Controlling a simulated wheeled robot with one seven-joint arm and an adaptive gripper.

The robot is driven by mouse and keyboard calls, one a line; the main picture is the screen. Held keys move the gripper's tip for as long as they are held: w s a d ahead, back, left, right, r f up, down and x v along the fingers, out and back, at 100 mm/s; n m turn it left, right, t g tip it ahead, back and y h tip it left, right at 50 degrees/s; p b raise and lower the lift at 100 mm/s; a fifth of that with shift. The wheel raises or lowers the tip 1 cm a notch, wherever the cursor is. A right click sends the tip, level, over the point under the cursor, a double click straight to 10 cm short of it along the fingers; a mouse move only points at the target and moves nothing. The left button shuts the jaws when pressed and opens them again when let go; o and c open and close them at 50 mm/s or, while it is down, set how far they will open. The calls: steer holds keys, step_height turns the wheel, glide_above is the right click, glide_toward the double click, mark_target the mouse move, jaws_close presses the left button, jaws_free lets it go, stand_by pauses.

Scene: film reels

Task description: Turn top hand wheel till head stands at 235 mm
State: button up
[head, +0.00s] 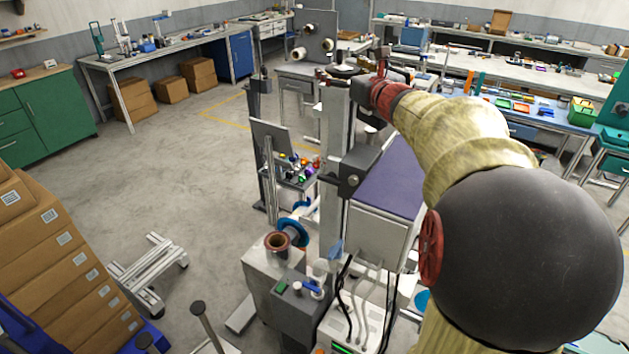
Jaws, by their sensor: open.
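A tall grey machine column (333,140) stands in the middle of the head view. The top hand wheel (344,71) lies flat on its upper end, small and partly dark. A dark head block (352,173) sits on the column partway down. No millimetre scale can be read from here. My gripper (379,62) is small and dark, at the right of the wheel and close to it. It is open. I cannot tell whether a finger touches the rim. My arm comes in from the right and covers part of the machine.
A grey cabinet with a purple top (388,190) stands right of the column. A control box (300,305) and a blue reel (291,230) are below. Stacked cartons (45,250) stand at left. A bench with reels (300,70) is behind. Open floor (185,180) lies left.

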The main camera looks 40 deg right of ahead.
mark_target(342, 78)
steer(key=shift+r+n+y+p, duration=0.15)
steer(key=shift+n+y+p, duration=0.75)
steer(key=shift+p, duration=1.05)
steer(key=s+m, duration=0.1)
steer(key=s, duration=0.1)
steer(key=s+a+m+b, duration=0.1)
steer(key=s, duration=0.1)
steer(key=s+a+m+h+b, duration=0.1)
steer(key=s+m, duration=0.1)
steer(key=shift+s+a+f, duration=0.15)
steer(key=shift+s+f, duration=0.1)
steer(key=shift+s, duration=0.05)
steer(key=m, duration=0.1)
steer(key=a+m+h+b, duration=0.1)
steer(key=m, duration=0.1)
steer(key=shift+a+f, duration=0.15)
steer(key=shift+f, duration=0.05)
steer(key=s+a+f+m+g+b, duration=0.3)
steer(key=s+a+f+m, duration=0.2)
steer(key=a+f+m, duration=0.3)
steer(key=s+a+f+m+g+h+b, duration=0.1)
steer(key=s+a+f+m+g+b, duration=0.2)
steer(key=a+f+m, duration=0.6)
steer(key=s+f+m+g, duration=0.1)
steer(key=s+m, duration=0.1)
steer(key=m, duration=0.2)
steer(key=shift+f, duration=0.3)
steer(key=shift+w, duration=0.1)
